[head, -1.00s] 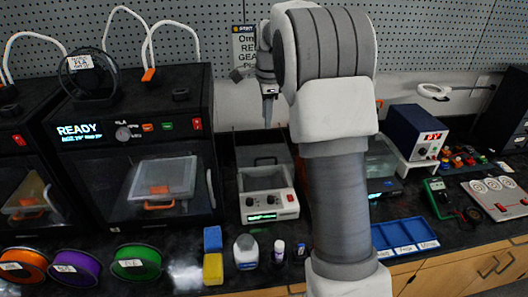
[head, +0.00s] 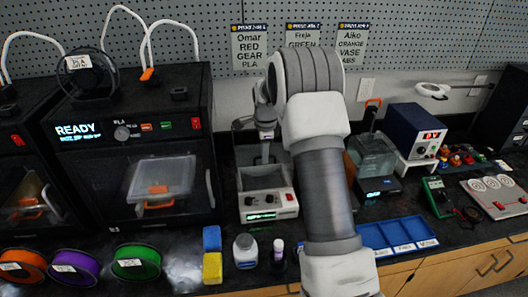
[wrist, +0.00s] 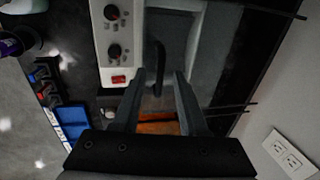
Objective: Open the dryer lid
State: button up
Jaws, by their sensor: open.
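A clear-walled box (head: 374,152) with a dark base and small blue display looks like the dryer. An orange-tipped piece (head: 373,103) stands at its back; I cannot tell whether this belongs to a raised lid. My arm hides its left part. An orange-brown shape, perhaps a spool inside it, shows between my fingers in the wrist view (wrist: 158,123). My gripper (head: 265,158) is open and empty, pointing down over the back of a white and grey machine left of the box. In the wrist view (wrist: 158,78), a dark curved bar (wrist: 160,65) lies between and beyond the fingertips.
The white machine (head: 268,207) has knobs and a red switch. A printer (head: 135,150) stands left, a blue power supply (head: 412,130) right. A blue tray (head: 398,233), bottles and a green meter (head: 438,197) lie on the black bench. A wall outlet (wrist: 288,153) is behind.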

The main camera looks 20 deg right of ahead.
grip_shut()
dwell(1.4)
